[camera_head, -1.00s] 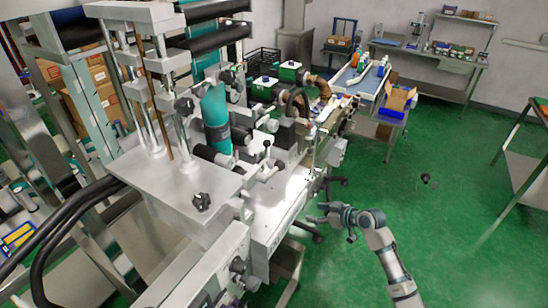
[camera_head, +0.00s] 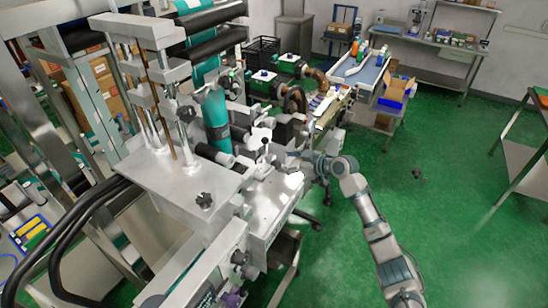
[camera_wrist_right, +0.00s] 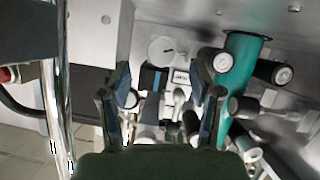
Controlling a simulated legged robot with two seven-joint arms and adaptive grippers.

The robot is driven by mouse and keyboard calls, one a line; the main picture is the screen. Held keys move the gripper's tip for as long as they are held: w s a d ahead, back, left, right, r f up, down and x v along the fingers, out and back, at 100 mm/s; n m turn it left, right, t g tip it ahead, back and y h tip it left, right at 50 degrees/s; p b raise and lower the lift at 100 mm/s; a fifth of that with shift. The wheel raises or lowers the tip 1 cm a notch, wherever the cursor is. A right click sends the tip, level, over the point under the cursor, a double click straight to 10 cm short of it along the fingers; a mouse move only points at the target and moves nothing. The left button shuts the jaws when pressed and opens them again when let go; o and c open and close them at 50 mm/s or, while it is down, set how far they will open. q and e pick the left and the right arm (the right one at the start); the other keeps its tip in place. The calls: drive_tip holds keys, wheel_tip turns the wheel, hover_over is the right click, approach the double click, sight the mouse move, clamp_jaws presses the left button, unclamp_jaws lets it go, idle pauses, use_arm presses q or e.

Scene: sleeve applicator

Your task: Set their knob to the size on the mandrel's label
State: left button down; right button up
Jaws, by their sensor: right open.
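The sleeve machine (camera_head: 180,185) fills the left and middle of the head view, with a teal film web (camera_head: 216,118) running down between dark rollers. A black star knob (camera_head: 204,201) sits on its top plate. My right gripper (camera_head: 286,160) is at the machine's right side, above its pale lower deck. In the right wrist view its open fingers (camera_wrist_right: 161,98) have nothing clearly held between them. Beyond them are a small white label (camera_wrist_right: 181,77), a round pale disc (camera_wrist_right: 162,50) and metal fittings. I cannot tell which part is the mandrel or read any size. My left gripper is out of view.
Rollers with round ends (camera_wrist_right: 282,74) and the teal film (camera_wrist_right: 238,65) stand close to the right finger in the wrist view. A cart with a blue bin (camera_head: 392,105) stands behind. The green floor (camera_head: 460,220) at right is mostly clear.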

sight(271, 159)
drive_tip(key=x, duration=0.5)
drive_tip(key=shift+w+a+p, duration=0.15)
drive_tip(key=shift+p, duration=0.2)
drive_tip(key=shift+w+a+f, duration=0.1)
drive_tip(key=shift+a+f, duration=0.05)
drive_tip(key=shift+a, duration=0.4)
drive_tip(key=shift+d, duration=0.35)
drive_tip(key=c, duration=1.1)
drive_tip(key=shift+a+f+n+b, duration=0.1)
drive_tip(key=shift+n+b, duration=0.2)
drive_tip(key=shift+b, duration=0.4)
drive_tip(key=shift+c, duration=0.3)
drive_tip(key=n+t+b, duration=0.1)
drive_tip(key=b, duration=0.2)
drive_tip(key=shift+f+n+h, duration=0.15)
drive_tip(key=shift+n+h, duration=0.15)
drive_tip(key=shift+n, duration=0.1)
drive_tip(key=shift+n+t+h+b, duration=0.3)
drive_tip(key=shift+n+t+b, duration=0.85)
drive_tip(key=shift+b, duration=0.55)
